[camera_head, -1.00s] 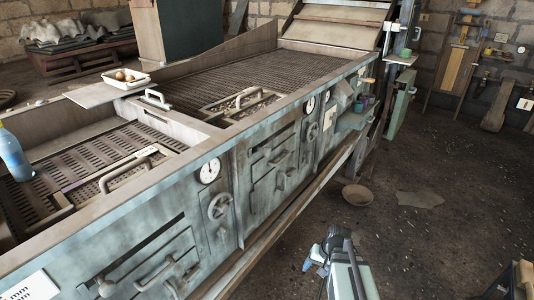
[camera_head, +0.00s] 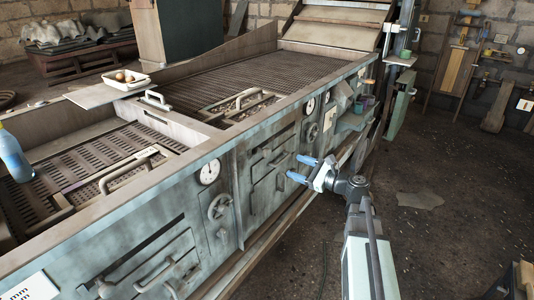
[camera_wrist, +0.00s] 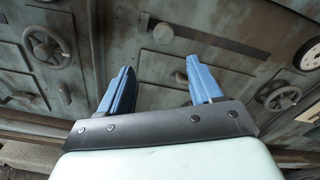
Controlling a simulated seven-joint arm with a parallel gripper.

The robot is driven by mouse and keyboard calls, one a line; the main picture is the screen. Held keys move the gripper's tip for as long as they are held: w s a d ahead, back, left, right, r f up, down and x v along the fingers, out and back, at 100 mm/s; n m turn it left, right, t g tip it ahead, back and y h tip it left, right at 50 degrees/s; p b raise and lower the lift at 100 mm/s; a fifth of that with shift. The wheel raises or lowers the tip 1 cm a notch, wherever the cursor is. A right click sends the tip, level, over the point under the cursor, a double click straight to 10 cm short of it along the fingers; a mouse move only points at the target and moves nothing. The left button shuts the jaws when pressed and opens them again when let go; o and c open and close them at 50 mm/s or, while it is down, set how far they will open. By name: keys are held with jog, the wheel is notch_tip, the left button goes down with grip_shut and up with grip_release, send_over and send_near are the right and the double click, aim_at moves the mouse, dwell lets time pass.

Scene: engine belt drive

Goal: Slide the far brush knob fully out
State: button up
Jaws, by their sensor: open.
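The far brush knob looks like the small round knob (camera_wrist: 163,33) beside a dark slot (camera_wrist: 210,40) on the machine's front panel in the wrist view. In the head view it seems to be the small knob (camera_head: 267,152) on the far panel; it is too small there to tell how far out it is. My gripper (camera_head: 300,169) has blue fingers, spread apart and empty, in front of the far panel. In the wrist view the knob shows beyond the open gap between the fingertips (camera_wrist: 158,68), not touched by them.
A handwheel (camera_head: 219,206) and a dial gauge (camera_head: 209,171) are left of the far panel. Another handwheel (camera_head: 312,132) and gauge (camera_head: 310,106) are to its right. A bar handle (camera_head: 281,181) sits low on the panel. The floor at right is mostly clear.

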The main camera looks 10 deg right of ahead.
aim_at(270, 153)
jog(key=w+a+m, duration=0.1)
jog(key=w+a, duration=0.2)
jog(key=w+a+m, duration=0.2)
jog(key=w+a, duration=0.1)
jog(key=w+a+m, duration=0.2)
jog(key=w+a, duration=0.1)
jog(key=w, duration=0.1)
jog(key=shift+a+r+t, duration=0.3)
jog(key=shift+a+r, duration=0.05)
dwell(0.3)
grip_shut()
dwell(0.6)
